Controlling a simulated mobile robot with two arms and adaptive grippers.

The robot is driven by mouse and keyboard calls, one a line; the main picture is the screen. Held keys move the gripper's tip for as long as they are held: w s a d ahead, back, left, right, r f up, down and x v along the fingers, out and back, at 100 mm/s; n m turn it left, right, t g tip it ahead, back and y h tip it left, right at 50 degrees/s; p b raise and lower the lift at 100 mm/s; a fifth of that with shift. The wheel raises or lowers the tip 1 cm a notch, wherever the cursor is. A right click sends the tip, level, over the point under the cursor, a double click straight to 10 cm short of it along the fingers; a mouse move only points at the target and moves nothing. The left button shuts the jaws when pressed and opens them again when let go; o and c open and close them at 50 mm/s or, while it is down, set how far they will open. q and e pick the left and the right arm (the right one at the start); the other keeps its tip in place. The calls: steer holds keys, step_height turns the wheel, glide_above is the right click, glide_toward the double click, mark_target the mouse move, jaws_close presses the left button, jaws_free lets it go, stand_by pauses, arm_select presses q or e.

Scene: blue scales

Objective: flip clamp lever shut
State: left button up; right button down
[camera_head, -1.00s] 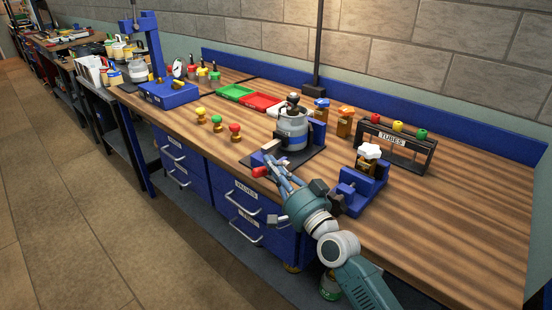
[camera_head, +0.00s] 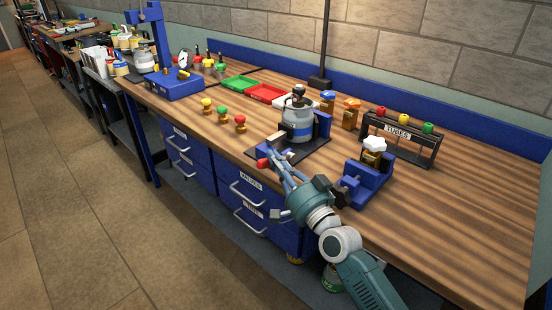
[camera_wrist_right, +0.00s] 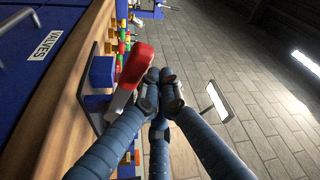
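The clamp's lever has a red handle (camera_head: 262,163) that sticks out near the bench's front edge. It also shows in the right wrist view, where the red handle (camera_wrist_right: 135,66) tops a pale lever arm. The clamp's black base plate (camera_head: 312,151) carries a grey metal canister (camera_head: 297,122) against a blue block (camera_head: 323,123). My right gripper (camera_head: 273,157) is beside the red handle. In the wrist view its blue fingertips (camera_wrist_right: 160,88) are drawn together just right of the handle, with nothing seen between them. I cannot tell whether they touch the lever. My left gripper is out of view.
A blue fixture with a white knob (camera_head: 374,144) stands right of my right gripper, close to my wrist. Several coloured-top valves (camera_head: 222,114) stand left along the front. The bench's right end (camera_head: 470,220) is clear.

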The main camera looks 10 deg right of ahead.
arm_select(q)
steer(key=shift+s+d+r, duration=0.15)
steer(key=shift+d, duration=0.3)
arm_select(e)
steer(key=s+d, duration=0.6)
steer(key=s, duration=0.1)
steer(key=shift+s+r, duration=0.15)
steer(key=shift+r, duration=0.15)
